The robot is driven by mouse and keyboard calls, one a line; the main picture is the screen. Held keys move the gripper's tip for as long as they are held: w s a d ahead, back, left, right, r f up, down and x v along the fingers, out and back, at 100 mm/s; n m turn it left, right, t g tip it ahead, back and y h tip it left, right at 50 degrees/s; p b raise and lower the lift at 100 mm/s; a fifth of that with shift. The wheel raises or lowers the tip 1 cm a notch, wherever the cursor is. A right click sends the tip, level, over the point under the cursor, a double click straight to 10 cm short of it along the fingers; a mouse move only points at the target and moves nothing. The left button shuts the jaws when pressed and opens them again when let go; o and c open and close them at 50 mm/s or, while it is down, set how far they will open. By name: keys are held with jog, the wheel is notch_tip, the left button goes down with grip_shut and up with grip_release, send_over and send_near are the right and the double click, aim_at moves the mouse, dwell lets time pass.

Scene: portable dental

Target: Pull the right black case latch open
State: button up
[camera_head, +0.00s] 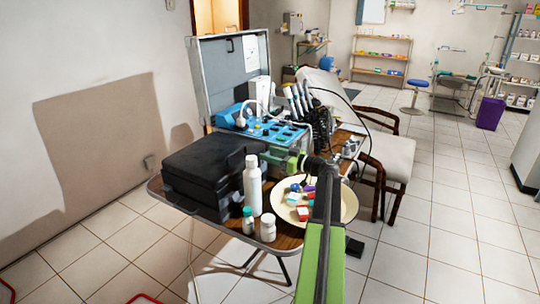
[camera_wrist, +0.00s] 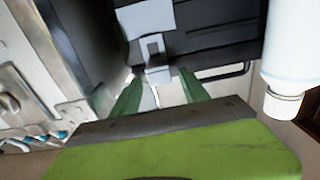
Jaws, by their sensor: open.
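The closed black case (camera_head: 205,165) lies on the table at the left in the head view. In the wrist view its dark side (camera_wrist: 215,25) fills the top, with a grey latch (camera_wrist: 153,48) on it. My gripper (camera_wrist: 158,80) is open, its two green fingers on either side of the latch's lower end. I cannot tell whether they touch it. In the head view my gripper (camera_head: 276,157) is beside the case's right side, partly hidden by my arm.
A tall white bottle (camera_head: 252,190) stands close to the case; it also shows in the wrist view (camera_wrist: 292,45). Small bottles (camera_head: 267,230) and a round tray (camera_head: 340,205) of coloured boxes are in front. A blue-topped dental unit (camera_head: 262,130) stands behind my gripper.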

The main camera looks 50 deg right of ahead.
grip_shut()
dwell(0.3)
dwell(1.1)
